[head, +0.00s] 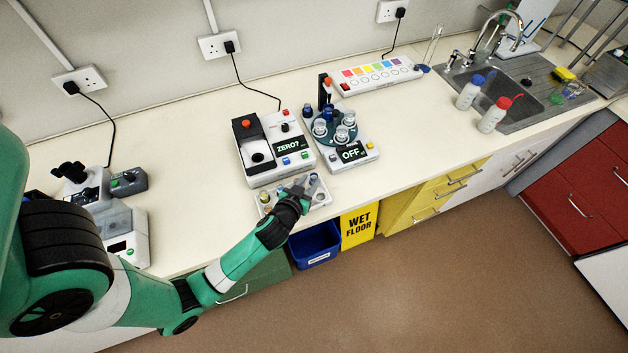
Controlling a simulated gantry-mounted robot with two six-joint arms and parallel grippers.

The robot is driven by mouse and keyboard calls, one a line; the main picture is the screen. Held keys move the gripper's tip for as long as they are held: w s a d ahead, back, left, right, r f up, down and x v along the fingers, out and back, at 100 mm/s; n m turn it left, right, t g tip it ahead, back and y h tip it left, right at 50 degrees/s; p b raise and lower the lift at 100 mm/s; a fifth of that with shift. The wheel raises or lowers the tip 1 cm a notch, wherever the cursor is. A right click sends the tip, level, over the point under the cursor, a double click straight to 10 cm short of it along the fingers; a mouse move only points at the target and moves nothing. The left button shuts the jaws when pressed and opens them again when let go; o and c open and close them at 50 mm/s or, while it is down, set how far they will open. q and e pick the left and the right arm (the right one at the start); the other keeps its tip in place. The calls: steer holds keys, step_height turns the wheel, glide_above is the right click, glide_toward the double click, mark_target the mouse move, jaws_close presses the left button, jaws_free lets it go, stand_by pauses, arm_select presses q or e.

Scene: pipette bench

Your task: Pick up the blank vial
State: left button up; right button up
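A white vial tray (322,203) lies near the counter's front edge, below the white device reading "ZERO?" (288,145). Small vials stand at its left end, one with a yellowish top (264,197). A vial with a blue top (314,177) stands at the tray's right side. Which vial is the blank one cannot be read. My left gripper (308,184) is over the tray, fingers apart, close to the blue-topped vial; whether it touches it is unclear. The gripper hides the tray's middle. My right gripper is not in view.
A device reading "OFF" (352,153) with a round vial holder stands right of the "ZERO?" device. A colour-chart box (375,75) is behind. Wash bottles (470,92) stand by the sink (520,95). A blue bin (315,246) is below. Counter front right is clear.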

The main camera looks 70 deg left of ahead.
mark_target(315, 174)
arm_select(q)
steer(key=x, duration=0.5)
steer(key=shift+s+f, duration=0.1)
jaws_close()
steer(key=shift+r, duration=0.45)
step_height(315, 174, up, 3)
steer(key=shift+f+p, duration=0.25)
steer(key=shift+p, duration=0.15)
steer(key=w+r+p+v, duration=0.1)
steer(key=p+v, duration=0.7)
steer(key=v, duration=0.8)
steer(key=shift+d+r+p, duration=0.35)
steer(key=shift+r+p, duration=0.05)
steer(key=shift+r, duration=0.4)
